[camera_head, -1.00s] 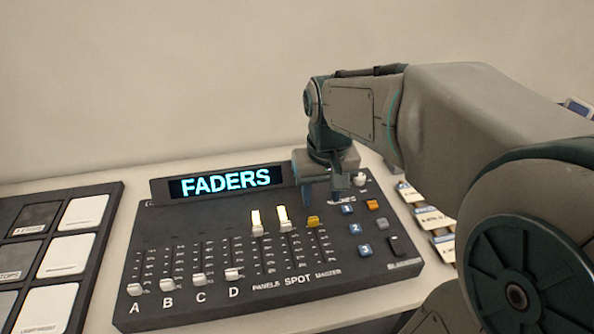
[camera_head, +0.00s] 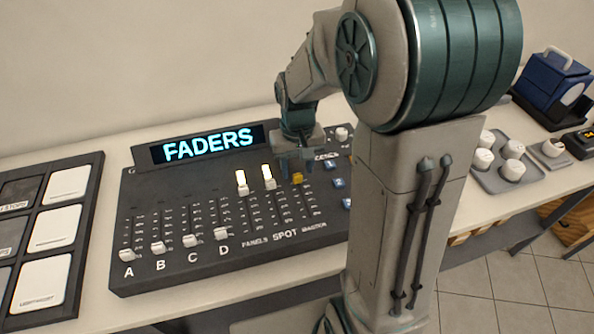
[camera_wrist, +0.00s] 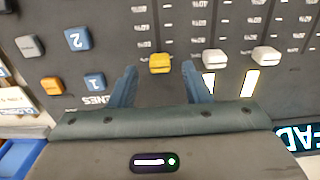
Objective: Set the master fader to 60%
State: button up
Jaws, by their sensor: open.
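The fader console (camera_head: 135,262) is a dark panel with a lit screen reading FADERS (camera_head: 208,146). The master fader has a yellow cap (camera_head: 298,178) near the top of its track, in the rightmost slot; its label is small. My gripper (camera_head: 297,166) is open, just above and behind that cap, with its fingers partly blurred against the panel. In the wrist view the yellow cap (camera_wrist: 160,63) shows between the two fingertips of my gripper (camera_wrist: 159,68), apart from both. How high the fingertips are above the panel I cannot tell.
Two white caps with lit strips (camera_head: 241,187) (camera_head: 268,180) stand left of the yellow one. White caps A to D (camera_head: 190,241) sit low. Blue numbered buttons (camera_wrist: 77,39) and an orange button (camera_wrist: 52,85) lie beside the gripper. My arm hides the console's right end.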

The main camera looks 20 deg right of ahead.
aim_at(297, 178)
jog(key=shift+f, duration=1.2)
